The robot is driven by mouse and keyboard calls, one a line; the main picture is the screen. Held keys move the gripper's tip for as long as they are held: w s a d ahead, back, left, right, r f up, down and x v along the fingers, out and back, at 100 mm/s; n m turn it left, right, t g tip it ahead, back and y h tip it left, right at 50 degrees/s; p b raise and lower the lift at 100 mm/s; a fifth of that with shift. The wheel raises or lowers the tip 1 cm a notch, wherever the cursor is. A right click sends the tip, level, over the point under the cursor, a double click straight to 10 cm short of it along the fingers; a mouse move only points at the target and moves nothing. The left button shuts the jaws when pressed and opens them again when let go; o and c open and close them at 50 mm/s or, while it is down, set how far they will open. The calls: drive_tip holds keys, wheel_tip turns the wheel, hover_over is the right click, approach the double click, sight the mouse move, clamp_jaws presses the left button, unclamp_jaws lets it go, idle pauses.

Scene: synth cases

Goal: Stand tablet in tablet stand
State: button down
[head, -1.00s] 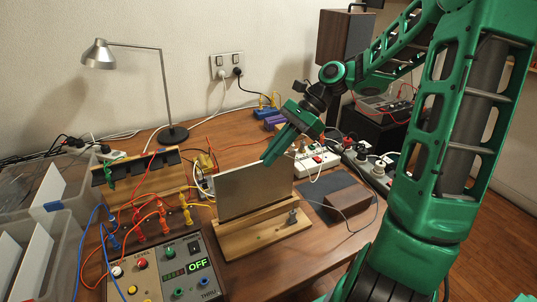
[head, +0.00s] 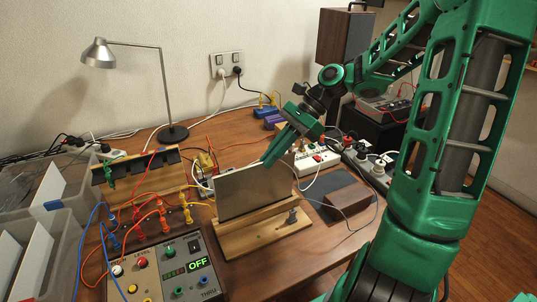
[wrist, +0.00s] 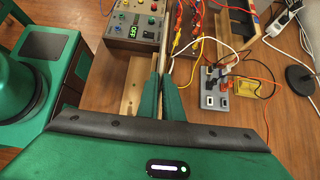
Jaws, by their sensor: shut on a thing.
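The tablet (head: 245,193) is a thin grey panel standing upright, broad face towards the head camera. Its lower edge meets the wooden tablet stand (head: 262,236); I cannot tell whether it sits fully in the slot. My gripper (head: 268,162) comes down from the upper right and is shut on the tablet's top edge. In the wrist view, my gripper's green fingers (wrist: 161,92) close on both sides of the tablet, which shows nearly edge-on. The pale wood of the stand (wrist: 133,85) lies beside and below the fingers.
A control box (head: 165,268) with knobs and an "OFF" display is at the front left. Coloured cables and a wooden rack (head: 130,185) stand behind it. A dark mat (head: 318,205) with a brown block (head: 347,201) and power strips (head: 318,160) are to the right.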

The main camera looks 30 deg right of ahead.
drive_tip(key=shift+f, duration=1.9)
drive_tip(key=c, duration=1.8)
unclamp_jaws()
drive_tip(key=shift+c, duration=0.2)
drive_tip(key=v, duration=1)
drive_tip(key=shift+d+r, duration=0.2)
drive_tip(key=shift+d, duration=0.1)
drive_tip(key=shift+s+a+f+n+h, duration=0.25)
drive_tip(key=shift+a+f+n+h, duration=0.05)
drive_tip(key=shift+f, duration=0.05)
drive_tip(key=s+d+f+n+h, duration=0.1)
drive_tip(key=s+d+n+h, duration=0.1)
drive_tip(key=s, duration=0.5)
drive_tip(key=s+d+f+n+h, duration=0.1)
drive_tip(key=s+n+h, duration=0.2)
drive_tip(key=s+n, duration=0.2)
drive_tip(key=s+d+f+n+h, duration=0.1)
drive_tip(key=s+d+n+h, duration=0.1)
drive_tip(key=s, duration=0.9)
drive_tip(key=shift+d+n+h, duration=0.3)
drive_tip(key=shift+n+h, duration=0.3)
drive_tip(key=shift+n, duration=0.4)
